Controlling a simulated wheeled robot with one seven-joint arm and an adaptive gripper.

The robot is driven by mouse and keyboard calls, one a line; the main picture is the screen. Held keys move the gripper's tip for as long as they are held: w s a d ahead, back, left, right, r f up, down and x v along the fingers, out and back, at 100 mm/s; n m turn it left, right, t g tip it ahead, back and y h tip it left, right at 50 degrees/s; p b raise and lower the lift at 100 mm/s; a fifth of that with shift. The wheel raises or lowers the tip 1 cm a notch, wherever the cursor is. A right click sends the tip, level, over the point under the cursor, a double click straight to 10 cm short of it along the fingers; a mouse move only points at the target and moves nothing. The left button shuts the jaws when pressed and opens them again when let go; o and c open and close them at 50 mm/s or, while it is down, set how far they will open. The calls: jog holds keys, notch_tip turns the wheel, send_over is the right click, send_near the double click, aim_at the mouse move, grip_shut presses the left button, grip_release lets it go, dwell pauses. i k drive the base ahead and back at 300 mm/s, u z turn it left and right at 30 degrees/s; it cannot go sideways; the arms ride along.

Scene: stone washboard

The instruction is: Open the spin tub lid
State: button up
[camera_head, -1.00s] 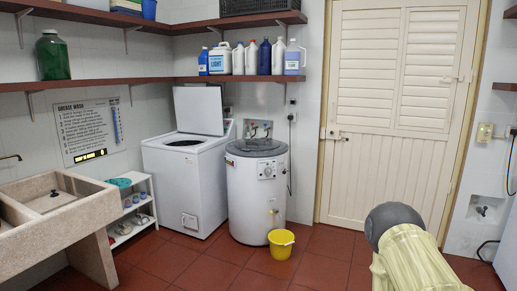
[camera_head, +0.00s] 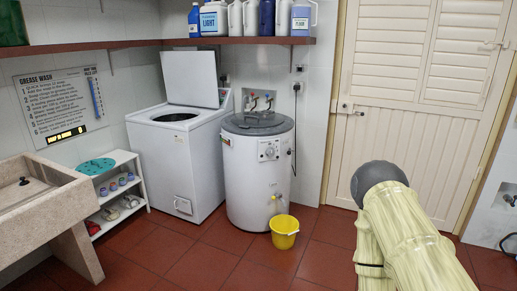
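The spin tub (camera_head: 258,180) is a white upright cylinder on the floor in the middle of the head view. Its grey round lid (camera_head: 258,123) lies flat on top and looks closed. A control dial panel is on its front, with a small yellow tap lower down. To its left stands a square white washer (camera_head: 177,165) with its flat lid (camera_head: 191,78) raised upright and its round opening showing. My arm, with cream sleeves and a dark grey rounded joint, is at the lower right, apart from the tub. My gripper is not in view.
A yellow bucket (camera_head: 284,232) stands on the floor in front of the tub. A stone sink (camera_head: 40,205) and a small white rack (camera_head: 120,190) are at the left. A shelf (camera_head: 240,41) with bottles hangs above. A closed cream door (camera_head: 415,110) is behind my arm. Open red floor lies ahead.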

aim_at(264, 118)
jog(key=u, duration=0.2)
jog(key=i, duration=3.15)
jog(key=u, duration=0.1)
